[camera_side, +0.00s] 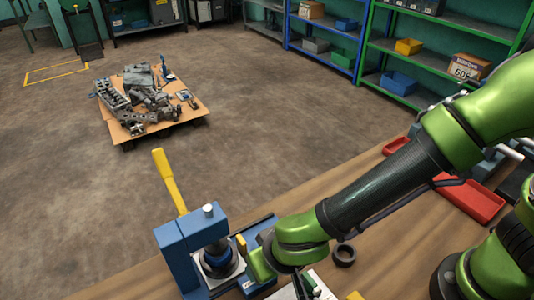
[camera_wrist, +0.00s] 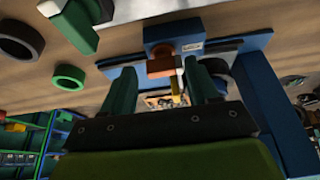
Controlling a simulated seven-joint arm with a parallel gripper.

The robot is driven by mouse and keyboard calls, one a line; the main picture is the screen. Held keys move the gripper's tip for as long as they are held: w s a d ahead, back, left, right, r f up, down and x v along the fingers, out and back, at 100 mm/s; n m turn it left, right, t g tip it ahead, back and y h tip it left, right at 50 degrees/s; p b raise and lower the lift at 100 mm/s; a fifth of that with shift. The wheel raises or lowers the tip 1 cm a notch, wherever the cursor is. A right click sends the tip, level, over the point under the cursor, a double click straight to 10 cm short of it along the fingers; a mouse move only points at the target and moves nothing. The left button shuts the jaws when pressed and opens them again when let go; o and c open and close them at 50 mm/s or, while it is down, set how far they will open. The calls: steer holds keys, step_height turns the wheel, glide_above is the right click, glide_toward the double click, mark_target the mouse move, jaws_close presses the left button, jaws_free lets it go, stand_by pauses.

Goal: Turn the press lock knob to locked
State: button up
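The blue press (camera_side: 180,245) stands on the bench in the side view, with a long yellow lever (camera_side: 168,180) rising from it. In the wrist view a blue block with a white label (camera_wrist: 165,34) bears a small orange-brown knob (camera_wrist: 160,67), with a white tip at its right end. My gripper (camera_wrist: 160,88) is open, its two green fingers apart. The knob shows in the gap between them in the picture; I see no contact, and the remaining distance is unclear. In the side view my arm hides the fingers and the knob.
The press's blue frame (camera_wrist: 272,105) stands close to the right of my fingers in the wrist view. A dark ring (camera_side: 344,255) lies on the bench; a green ring (camera_wrist: 68,77) shows in the wrist view. A red tray (camera_side: 470,200) sits to the right.

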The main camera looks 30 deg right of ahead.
steer(key=v, duration=1.7)
steer(key=shift+f, duration=0.1)
steer(key=w+d+r+m+t+y, duration=0.1)
steer(key=d+r+m, duration=0.1)
steer(key=d, duration=1.2)
steer(key=w+d+r+m+t+y, duration=0.1)
steer(key=w+d+r, duration=0.1)
steer(key=d, duration=1.2)
steer(key=shift+r+m+t, duration=0.15)
steer(key=shift+m+t, duration=0.25)
